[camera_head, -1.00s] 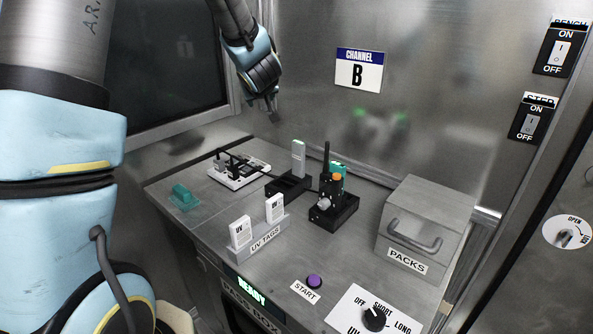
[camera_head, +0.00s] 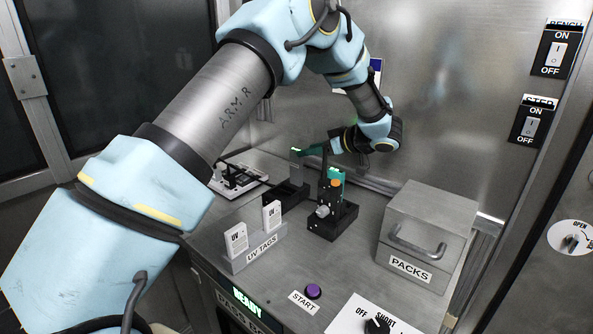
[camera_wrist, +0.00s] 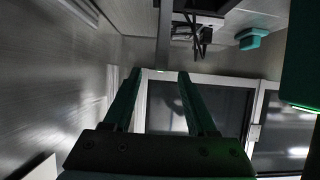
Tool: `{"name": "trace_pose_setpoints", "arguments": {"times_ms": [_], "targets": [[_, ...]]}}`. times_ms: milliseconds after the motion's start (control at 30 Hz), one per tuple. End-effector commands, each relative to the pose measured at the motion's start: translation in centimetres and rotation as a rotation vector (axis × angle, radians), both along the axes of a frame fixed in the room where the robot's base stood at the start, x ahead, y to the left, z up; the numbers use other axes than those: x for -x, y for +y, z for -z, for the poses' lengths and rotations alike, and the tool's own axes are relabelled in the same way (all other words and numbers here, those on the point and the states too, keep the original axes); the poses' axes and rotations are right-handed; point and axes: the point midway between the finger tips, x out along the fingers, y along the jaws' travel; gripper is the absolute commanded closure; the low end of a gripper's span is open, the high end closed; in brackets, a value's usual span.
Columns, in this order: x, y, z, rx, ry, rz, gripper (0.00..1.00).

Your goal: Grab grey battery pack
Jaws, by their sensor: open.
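The grey battery pack (camera_head: 297,169) stands upright in a black dock (camera_head: 291,192) near the back of the bench, its top partly covered by a finger in the head view. My gripper (camera_head: 312,149) is at about the height of the pack's top, coming in from the right with dark green fingers. In the wrist view my gripper (camera_wrist: 160,76) is open, with nothing clamped between its fingers. A narrow grey upright strip (camera_wrist: 165,35) shows ahead between the fingertips; it looks like the pack, but I cannot tell surely.
A black radio-like device (camera_head: 327,205) with an antenna and a teal pack (camera_head: 336,178) stands close below my gripper. The steel wall is close behind.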

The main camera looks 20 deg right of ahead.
Motion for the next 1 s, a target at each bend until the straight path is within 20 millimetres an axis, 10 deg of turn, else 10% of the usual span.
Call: {"name": "trace_pose_setpoints", "arguments": {"times_ms": [733, 1000], "targets": [[-4.8, 2.6, 2.3, 0.002, -0.001, 0.001, 0.43], [-4.8, 2.6, 2.3, 0.002, -0.001, 0.001, 0.72]]}}
